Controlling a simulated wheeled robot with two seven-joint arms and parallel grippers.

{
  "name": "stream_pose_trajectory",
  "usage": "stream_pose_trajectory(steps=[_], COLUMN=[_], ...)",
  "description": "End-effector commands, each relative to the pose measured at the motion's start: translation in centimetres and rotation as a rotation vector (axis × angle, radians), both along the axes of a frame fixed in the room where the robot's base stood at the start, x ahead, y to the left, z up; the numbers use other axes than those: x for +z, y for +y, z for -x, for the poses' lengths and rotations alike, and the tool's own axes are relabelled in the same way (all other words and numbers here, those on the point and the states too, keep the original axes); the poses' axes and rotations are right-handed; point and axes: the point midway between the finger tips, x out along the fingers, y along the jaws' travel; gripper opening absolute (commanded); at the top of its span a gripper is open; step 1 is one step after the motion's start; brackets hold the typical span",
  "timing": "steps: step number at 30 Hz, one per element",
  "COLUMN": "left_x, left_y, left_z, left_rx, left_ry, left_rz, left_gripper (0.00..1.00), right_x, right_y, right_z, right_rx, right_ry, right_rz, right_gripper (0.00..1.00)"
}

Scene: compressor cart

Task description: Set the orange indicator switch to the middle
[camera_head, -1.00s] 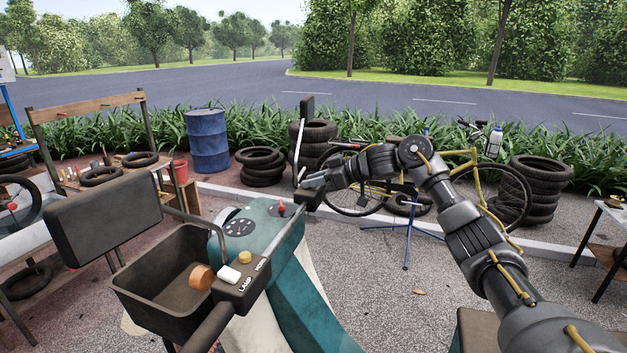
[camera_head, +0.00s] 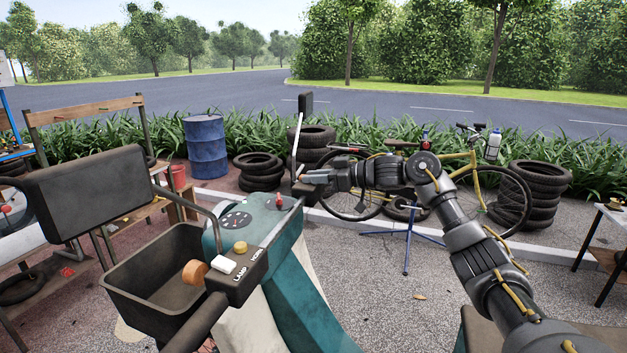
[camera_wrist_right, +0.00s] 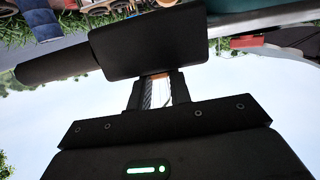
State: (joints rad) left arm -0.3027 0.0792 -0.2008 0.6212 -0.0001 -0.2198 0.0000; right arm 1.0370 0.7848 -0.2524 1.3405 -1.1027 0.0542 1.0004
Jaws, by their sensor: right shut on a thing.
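My right gripper (camera_head: 308,180) reaches in from the right to the dark pod (camera_head: 299,188) at the far end of the cart's handlebar. In the right wrist view its two fingers (camera_wrist_right: 158,92) are shut on a small orange part (camera_wrist_right: 158,75) at the edge of the dark pod (camera_wrist_right: 150,42). This looks like the orange indicator switch; the fingers hide most of it, and I cannot read its position. My left gripper is not in view.
The teal cart body (camera_head: 290,270) carries a dial (camera_head: 236,220) and a red knob (camera_head: 279,201). A mirror (camera_head: 88,192) and black basket (camera_head: 160,280) stand at the left. A bicycle (camera_head: 475,180) and stacked tires (camera_head: 535,195) are behind.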

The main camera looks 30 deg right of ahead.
Motion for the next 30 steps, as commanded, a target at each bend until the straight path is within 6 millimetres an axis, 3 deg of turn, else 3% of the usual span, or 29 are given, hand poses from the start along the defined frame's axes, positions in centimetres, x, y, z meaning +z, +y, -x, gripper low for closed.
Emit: stream_pose_trajectory(steps=[1,6,17,30], left_x=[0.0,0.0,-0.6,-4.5], left_y=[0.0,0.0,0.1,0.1], left_z=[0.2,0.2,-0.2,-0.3], left_rx=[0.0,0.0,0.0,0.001], left_ry=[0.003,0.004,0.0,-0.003], left_rz=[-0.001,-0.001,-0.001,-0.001], left_gripper=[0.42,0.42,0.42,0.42], right_x=[0.2,0.2,0.1,1.4], right_y=[-0.2,0.0,-0.5,-5.9], right_z=[0.0,0.0,0.4,6.4], right_rx=[-0.003,-0.001,-0.001,-0.005], right_ry=[-0.003,-0.003,-0.003,-0.005], right_rz=[-0.001,-0.001,-0.001,-0.001], right_gripper=[0.23,0.42,0.42,0.42])
